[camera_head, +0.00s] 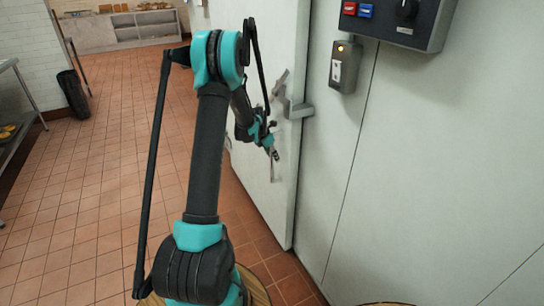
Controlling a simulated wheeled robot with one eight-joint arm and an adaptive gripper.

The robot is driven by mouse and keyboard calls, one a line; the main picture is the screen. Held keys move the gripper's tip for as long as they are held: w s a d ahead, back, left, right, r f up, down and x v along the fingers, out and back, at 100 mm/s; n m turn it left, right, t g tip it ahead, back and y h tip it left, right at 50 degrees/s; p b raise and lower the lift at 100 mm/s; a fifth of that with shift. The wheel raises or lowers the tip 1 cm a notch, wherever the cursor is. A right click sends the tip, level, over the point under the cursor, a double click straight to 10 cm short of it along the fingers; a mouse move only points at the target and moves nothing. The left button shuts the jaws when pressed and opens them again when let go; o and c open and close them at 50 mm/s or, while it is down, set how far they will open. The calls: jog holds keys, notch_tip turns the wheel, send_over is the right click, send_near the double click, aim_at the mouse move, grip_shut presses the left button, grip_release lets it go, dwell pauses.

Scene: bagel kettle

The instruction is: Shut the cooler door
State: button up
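The white cooler door (268,205) stands right of centre, beyond my arm. Its free edge is at the right, beside the pale wall panel. The frame does not clearly show how wide any gap there is. A grey metal latch handle (297,109) sits at that edge. My gripper (273,152) is in front of the door face, just left of and below the latch. It is small and partly hidden by my arm, so contact with the door and its finger opening cannot be told.
A control box (400,18) and a small switch box (345,67) are on the wall panel (420,150) at right. The tiled floor (95,200) is open at left. A black bin (73,94) and a metal table (15,130) stand at far left.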

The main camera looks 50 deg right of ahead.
jog(key=shift+s+d+r, duration=0.2)
jog(key=shift+s+d, duration=0.1)
jog(key=shift+d, duration=0.3)
jog(key=a+v, duration=0.1)
jog(key=v, duration=1.1)
jog(key=shift+w+f, duration=0.2)
jog(key=shift+w, duration=0.1)
jog(key=shift+a, duration=0.15)
